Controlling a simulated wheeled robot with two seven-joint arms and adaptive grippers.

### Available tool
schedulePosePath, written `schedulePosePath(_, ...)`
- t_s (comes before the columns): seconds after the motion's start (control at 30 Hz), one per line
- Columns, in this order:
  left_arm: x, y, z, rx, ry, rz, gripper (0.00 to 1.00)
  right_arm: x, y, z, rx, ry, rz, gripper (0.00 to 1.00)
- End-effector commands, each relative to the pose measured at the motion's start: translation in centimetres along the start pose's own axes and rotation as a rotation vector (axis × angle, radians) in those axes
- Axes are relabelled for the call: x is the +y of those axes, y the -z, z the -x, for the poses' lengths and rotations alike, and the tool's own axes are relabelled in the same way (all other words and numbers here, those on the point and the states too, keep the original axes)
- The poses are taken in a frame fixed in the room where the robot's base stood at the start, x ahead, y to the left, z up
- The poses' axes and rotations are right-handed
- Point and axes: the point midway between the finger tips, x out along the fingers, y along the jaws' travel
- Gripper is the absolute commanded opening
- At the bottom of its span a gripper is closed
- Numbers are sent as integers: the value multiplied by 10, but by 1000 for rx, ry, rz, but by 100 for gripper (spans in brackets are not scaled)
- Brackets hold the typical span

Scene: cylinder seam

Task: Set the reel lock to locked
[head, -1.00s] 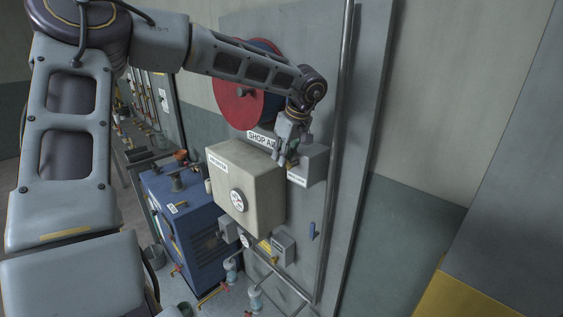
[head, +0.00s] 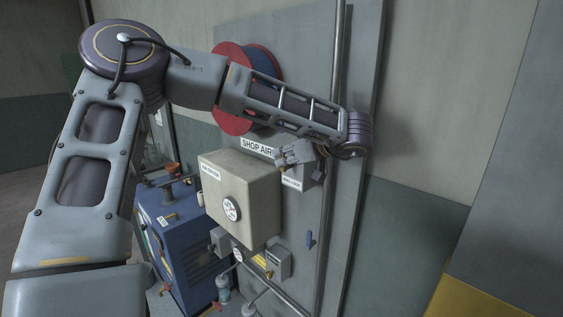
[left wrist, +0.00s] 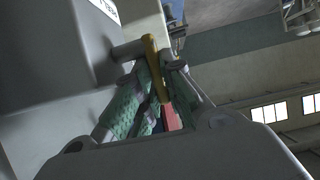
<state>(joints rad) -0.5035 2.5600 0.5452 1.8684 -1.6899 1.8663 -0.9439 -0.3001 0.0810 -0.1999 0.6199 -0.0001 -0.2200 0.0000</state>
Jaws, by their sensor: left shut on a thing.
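The reel lock is a small grey box (head: 311,177) with a white label, on the panel right of the beige box in the head view. In the left wrist view its grey housing (left wrist: 45,55) fills the upper left, and a short shaft carries a yellow lever (left wrist: 152,60). My left gripper (left wrist: 156,78) is shut on the yellow lever, with green finger pads on both sides of it. In the head view my left gripper (head: 281,160) is at the top left of the lock box, and the lever is too small to make out there. My right gripper is not in view.
A red and blue hose reel (head: 231,110) is behind my left forearm. A beige box (head: 240,195) with a round dial juts out left of the lock. A blue machine (head: 183,235) stands lower left. A vertical pipe (head: 325,225) runs right of the lock.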

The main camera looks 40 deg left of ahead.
Motion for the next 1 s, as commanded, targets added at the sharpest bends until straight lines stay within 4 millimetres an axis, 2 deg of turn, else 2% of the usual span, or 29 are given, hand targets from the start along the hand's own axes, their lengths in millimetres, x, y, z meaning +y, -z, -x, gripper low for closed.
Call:
schedulePosePath(0.2,0,-4,2,90,-1,-2,0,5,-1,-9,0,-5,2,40)
schedulePosePath(0.5,0,-4,4,129,-1,-3,0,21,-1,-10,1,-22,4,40)
schedulePosePath(0.77,0,-4,4,129,0,-4,0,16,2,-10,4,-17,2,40)
schedulePosePath(0.8,0,-4,4,129,0,-4,12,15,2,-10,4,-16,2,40)
schedulePosePath(0.87,0,-4,4,129,0,-4,19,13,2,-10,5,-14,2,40)
schedulePosePath(1.0,0,-4,4,129,0,-3,20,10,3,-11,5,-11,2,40)
